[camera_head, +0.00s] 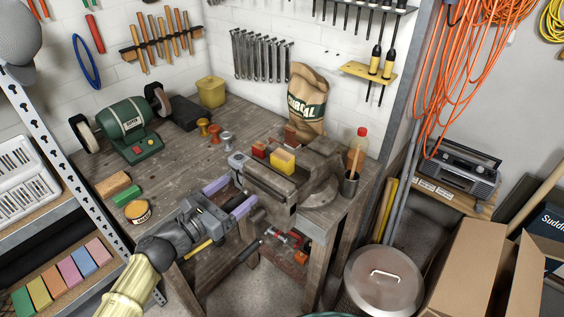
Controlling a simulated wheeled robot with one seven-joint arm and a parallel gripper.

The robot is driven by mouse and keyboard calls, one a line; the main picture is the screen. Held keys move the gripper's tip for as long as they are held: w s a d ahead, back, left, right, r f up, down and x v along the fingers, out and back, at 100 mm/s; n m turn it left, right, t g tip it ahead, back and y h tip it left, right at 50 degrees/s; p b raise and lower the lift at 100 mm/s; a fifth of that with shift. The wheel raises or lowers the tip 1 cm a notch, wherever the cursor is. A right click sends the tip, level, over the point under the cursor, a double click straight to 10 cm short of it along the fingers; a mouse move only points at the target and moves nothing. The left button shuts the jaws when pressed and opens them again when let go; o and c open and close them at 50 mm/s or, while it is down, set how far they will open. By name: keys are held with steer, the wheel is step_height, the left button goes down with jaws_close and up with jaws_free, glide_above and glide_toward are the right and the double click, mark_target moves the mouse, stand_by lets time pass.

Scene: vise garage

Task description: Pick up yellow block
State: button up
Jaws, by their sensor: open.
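A yellow block (282,160) sits on top of the grey bench vise (262,181), near the right front corner of the workbench (195,152). A small red block (259,150) lies just left of it, and a reddish brown one (290,136) is behind it. My gripper (230,197) has purple fingers spread apart with nothing between them. It is at the bench's front edge, left of and in front of the vise, apart from the yellow block. The block's lower part is partly hidden by the vise.
A charcoal bag (307,100) stands behind the vise. A green bench grinder (128,122) and a yellow container (211,91) stand farther back. The bench's middle left is mostly clear.

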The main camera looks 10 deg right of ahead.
steer(key=p, duration=0.1)
glide_toward(278, 160)
steer(key=x, duration=0.4)
steer(key=shift+w+d, duration=0.2)
steer(key=shift+w+d+r+p, duration=0.1)
steer(key=shift+w+d+p, duration=0.25)
steer(key=shift+w+d, duration=0.05)
steer(key=x, duration=0.4)
steer(key=shift+d+p, duration=0.15)
steer(key=shift+p, duration=0.25)
steer(key=shift+w+d, duration=0.2)
steer(key=shift+w, duration=0.05)
steer(key=shift+a, duration=0.1)
steer(key=shift+s, duration=0.2)
steer(key=shift+w, duration=0.1)
